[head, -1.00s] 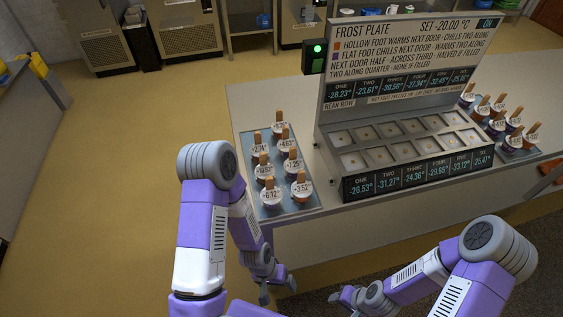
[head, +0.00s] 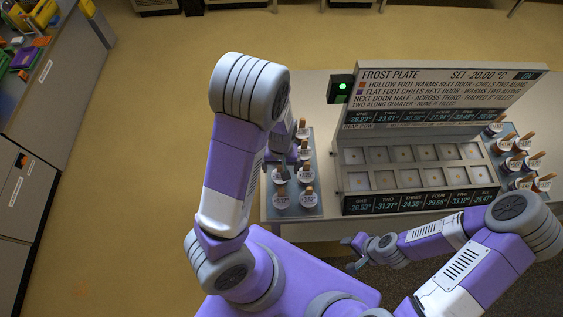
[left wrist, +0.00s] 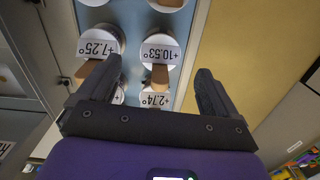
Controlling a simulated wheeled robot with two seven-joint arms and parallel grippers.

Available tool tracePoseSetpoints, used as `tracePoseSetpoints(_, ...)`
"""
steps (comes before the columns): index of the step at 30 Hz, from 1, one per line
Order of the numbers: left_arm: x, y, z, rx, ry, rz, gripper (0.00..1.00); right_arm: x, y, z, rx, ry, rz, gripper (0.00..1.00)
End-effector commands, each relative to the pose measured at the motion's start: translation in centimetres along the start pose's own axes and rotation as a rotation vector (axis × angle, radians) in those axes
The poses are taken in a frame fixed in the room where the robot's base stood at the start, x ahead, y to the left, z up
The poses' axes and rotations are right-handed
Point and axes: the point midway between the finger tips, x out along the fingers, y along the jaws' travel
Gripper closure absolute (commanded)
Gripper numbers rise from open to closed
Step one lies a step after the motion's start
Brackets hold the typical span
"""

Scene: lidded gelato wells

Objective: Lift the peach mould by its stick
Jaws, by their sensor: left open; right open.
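Several white-topped moulds with upright brown sticks stand on the left tray (head: 312,210). I cannot tell which is the peach one. In the left wrist view, my left gripper (left wrist: 158,75) is open and empty above the tray. The mould marked +10.53° (left wrist: 160,48) and its stick (left wrist: 160,75) show between its fingers. A mould marked +7.25° (left wrist: 100,45) is beside the left finger. A mould marked +2.74° (left wrist: 154,98) is partly hidden by the gripper. In the head view my left arm hides part of the tray. My right gripper (head: 352,252) is open and empty before the counter.
The frost plate (head: 418,168) with two rows of square wells stands right of the tray. Its tall sign (head: 450,90) rises behind the wells. More sticked moulds (head: 520,165) stand on a tray at the far right. Open floor (head: 130,170) lies left.

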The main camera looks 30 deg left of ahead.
Motion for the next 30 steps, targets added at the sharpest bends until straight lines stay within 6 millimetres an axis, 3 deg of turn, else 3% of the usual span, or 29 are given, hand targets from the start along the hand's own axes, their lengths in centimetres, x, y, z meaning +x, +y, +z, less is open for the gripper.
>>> tracePoseSetpoints(4,0.2,-0.5,-1.7,-0.079,0.023,0.006,0.07,-0.1,0.0,0.1,0.001,-0.001,0.000,0.57)
tracePoseSetpoints(18,6.3,-0.1,-1.5,-0.079,0.023,0.007,0.07,0.0,0.1,0.0,0.001,-0.001,0.000,0.57)
tracePoseSetpoints(28,7.0,0.0,-1.6,-0.077,0.026,0.009,0.07,0.0,0.1,0.0,0.001,-0.001,0.000,0.57)
tracePoseSetpoints(30,7.0,0.0,-1.6,-0.077,0.026,0.009,0.18,0.0,0.1,0.0,0.001,-0.001,0.000,0.57)
